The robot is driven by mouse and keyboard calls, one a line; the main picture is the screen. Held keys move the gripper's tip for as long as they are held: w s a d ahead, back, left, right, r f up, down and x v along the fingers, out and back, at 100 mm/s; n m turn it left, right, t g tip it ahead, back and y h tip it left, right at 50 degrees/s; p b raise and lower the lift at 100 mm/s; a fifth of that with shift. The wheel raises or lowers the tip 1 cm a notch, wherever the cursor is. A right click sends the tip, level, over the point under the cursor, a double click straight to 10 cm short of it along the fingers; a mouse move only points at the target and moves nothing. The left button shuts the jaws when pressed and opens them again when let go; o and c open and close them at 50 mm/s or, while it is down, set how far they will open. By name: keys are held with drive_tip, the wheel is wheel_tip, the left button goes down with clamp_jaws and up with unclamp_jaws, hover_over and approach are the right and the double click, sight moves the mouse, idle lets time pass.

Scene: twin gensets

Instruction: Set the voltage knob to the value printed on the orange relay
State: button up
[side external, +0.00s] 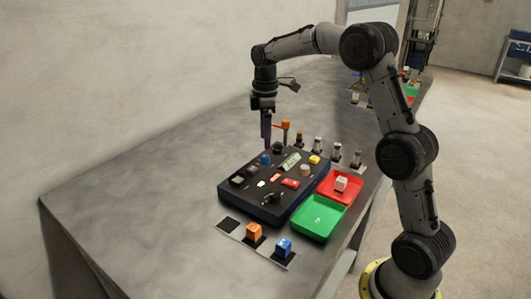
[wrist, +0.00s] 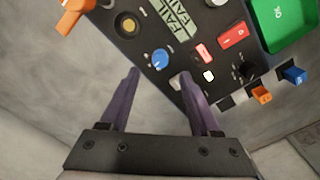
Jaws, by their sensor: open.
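The orange relay (side external: 254,232) stands on a pale strip in front of the control panel (side external: 235,200). It also shows in the wrist view (wrist: 262,95), but its printed value is too small to read. The panel carries a blue knob (side external: 265,159) and a black knob (side external: 275,198). I cannot tell which is the voltage knob. My gripper (side external: 267,147) points down at the panel's far-left side, near the blue knob. In the wrist view my gripper (wrist: 159,74) is open and empty, with the blue knob (wrist: 160,59) beyond and between the fingertips.
A blue relay (side external: 283,247) stands beside the orange one. A red tray (side external: 354,196) holds a pale cube (side external: 341,183), next to a green tray (side external: 318,220). An orange-topped lever (side external: 285,126) stands behind the panel. The left tabletop is clear.

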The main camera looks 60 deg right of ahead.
sight(265, 156)
wheel_tip(265, 156, down, 6)
drive_tip(key=shift+f, duration=0.1)
idle(0.4)
clamp_jaws()
